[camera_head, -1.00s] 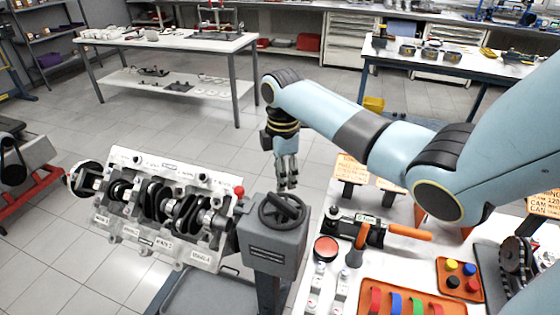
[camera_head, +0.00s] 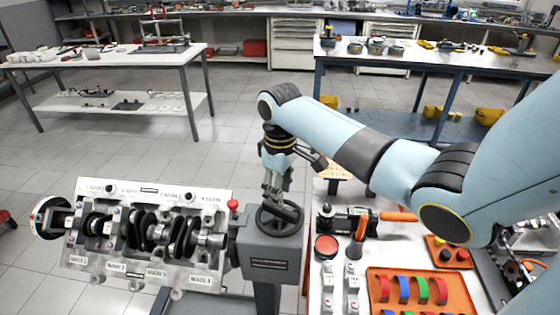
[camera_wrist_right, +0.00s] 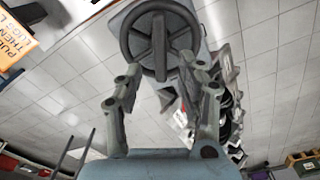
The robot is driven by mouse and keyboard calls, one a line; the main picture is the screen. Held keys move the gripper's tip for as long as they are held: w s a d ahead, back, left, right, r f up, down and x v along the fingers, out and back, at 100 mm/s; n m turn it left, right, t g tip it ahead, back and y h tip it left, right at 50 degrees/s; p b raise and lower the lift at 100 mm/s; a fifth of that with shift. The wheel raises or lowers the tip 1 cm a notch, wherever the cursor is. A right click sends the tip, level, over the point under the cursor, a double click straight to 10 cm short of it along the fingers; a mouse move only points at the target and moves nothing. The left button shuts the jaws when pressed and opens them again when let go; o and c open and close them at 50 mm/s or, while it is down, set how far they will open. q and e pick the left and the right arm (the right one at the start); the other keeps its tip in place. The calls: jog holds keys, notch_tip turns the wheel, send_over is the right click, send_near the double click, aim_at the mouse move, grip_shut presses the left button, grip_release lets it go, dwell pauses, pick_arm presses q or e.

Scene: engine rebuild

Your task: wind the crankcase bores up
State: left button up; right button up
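The crankcase (camera_head: 200,208) is a pale block on a stand at the lower left, with a crankshaft (camera_head: 150,232) lying in its labelled main bores, which face toward the camera. A grey gearbox (camera_head: 268,257) joins its right end and carries a dark handwheel (camera_head: 291,222) on top. My right gripper (camera_head: 272,200) points down at the handwheel. My left gripper is not in view.
A white bench (camera_head: 395,240) right of the gearbox holds an orange-handled tool (camera_head: 350,216), a red button (camera_head: 326,246) and an orange tray (camera_head: 447,308) of coloured shells. A red knob (camera_head: 233,204) stands close to the wheel. Open tiled floor lies behind.

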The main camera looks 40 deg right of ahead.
notch_tip(320, 180, down, 4)
jog(key=shift+f, duration=0.15)
jog(key=shift+f+b, duration=0.65)
jog(key=shift+r, duration=0.15)
grip_shut()
